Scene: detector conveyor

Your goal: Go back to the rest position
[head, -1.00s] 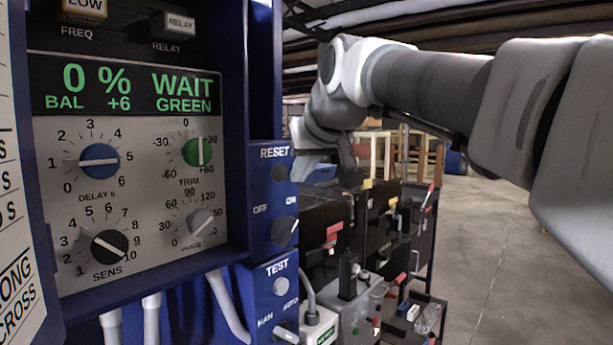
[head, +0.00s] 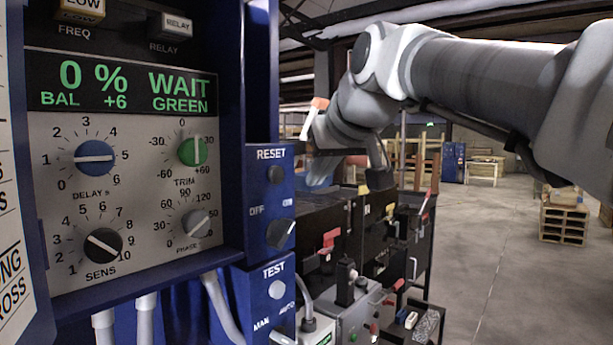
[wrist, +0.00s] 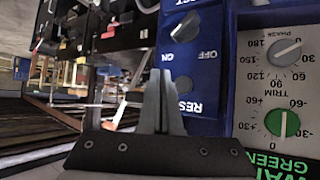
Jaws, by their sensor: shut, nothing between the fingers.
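My gripper (wrist: 160,90) shows in the wrist view with its two fingers together and nothing between them. It points toward the side strip of the blue control cabinet (wrist: 193,60), which appears upside down there. In the head view my arm reaches in from the right, and its wrist end hangs right of the cabinet (head: 262,100), above the dark equipment cart. The fingertips are hard to make out there. The cabinet display reads 0 %, WAIT GREEN, BAL +6.
The cabinet carries a green TRIM knob (head: 192,151), a blue DELAY knob (head: 94,158) and RESET, OFF/ON and TEST controls. A dark equipment cart (head: 400,235) with red handles stands behind it. Wooden pallets (head: 563,222) stand at the right. The concrete floor between is open.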

